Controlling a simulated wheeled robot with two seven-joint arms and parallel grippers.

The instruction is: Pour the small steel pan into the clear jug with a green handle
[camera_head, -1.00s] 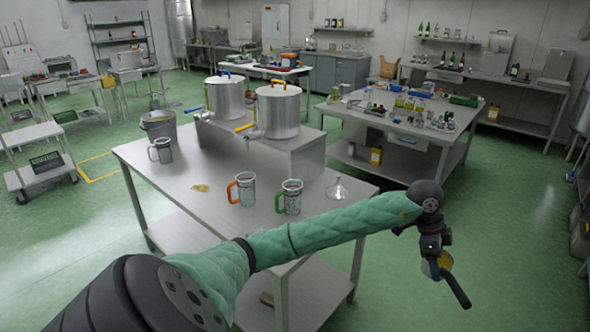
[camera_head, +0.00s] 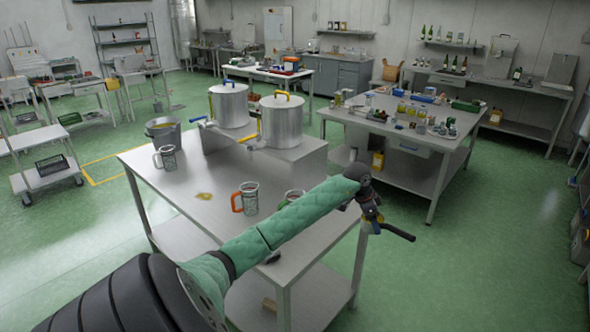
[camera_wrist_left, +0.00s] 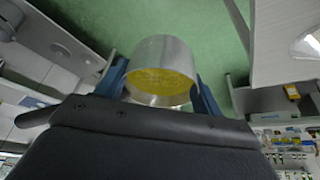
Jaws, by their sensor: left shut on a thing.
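My left gripper (camera_head: 372,216) is shut on the small steel pan, just past the right edge of the steel table (camera_head: 190,215). In the left wrist view the pan (camera_wrist_left: 165,52) sits between the two blue fingers of the gripper (camera_wrist_left: 162,90), with yellow liquid inside. In the head view the pan is mostly hidden by the gripper, and a dark bar sticks out to the right. The clear jug with a green handle (camera_head: 292,194) stands on the table; my left forearm covers most of it. The pan is to the right of this jug, apart from it.
A jug with an orange handle (camera_head: 249,198) stands left of the green-handled one; another jug (camera_head: 168,158) is farther left. A yellow puddle (camera_head: 203,196) lies on the table. Two steel pots (camera_head: 281,122) stand on a raised steel block behind. A bucket (camera_head: 163,131) is beyond the table.

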